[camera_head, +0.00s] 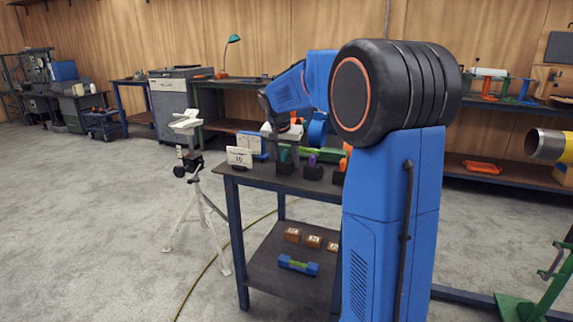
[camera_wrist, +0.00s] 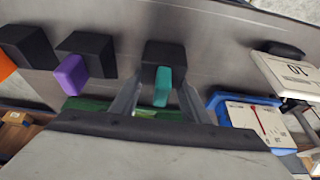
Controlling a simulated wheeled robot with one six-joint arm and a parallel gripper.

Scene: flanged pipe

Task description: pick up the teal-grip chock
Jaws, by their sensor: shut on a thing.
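The teal-grip chock is a black block with an upright teal grip. In the wrist view the teal-grip chock (camera_wrist: 163,55) is at the centre, with its grip between the two fingers of my gripper (camera_wrist: 160,95). My gripper is shut on the teal grip. In the head view the teal-grip chock (camera_head: 284,168) is at the table top, below my arm. I cannot tell whether its underside touches the table.
A purple-grip chock (camera_wrist: 85,52) and an orange-grip chock (camera_wrist: 28,47) stand to the left in the wrist view. A white card marked 10 (camera_wrist: 290,76) and a blue-and-white box (camera_wrist: 250,118) are to the right. The dark table (camera_head: 262,180) has a lower shelf with blocks.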

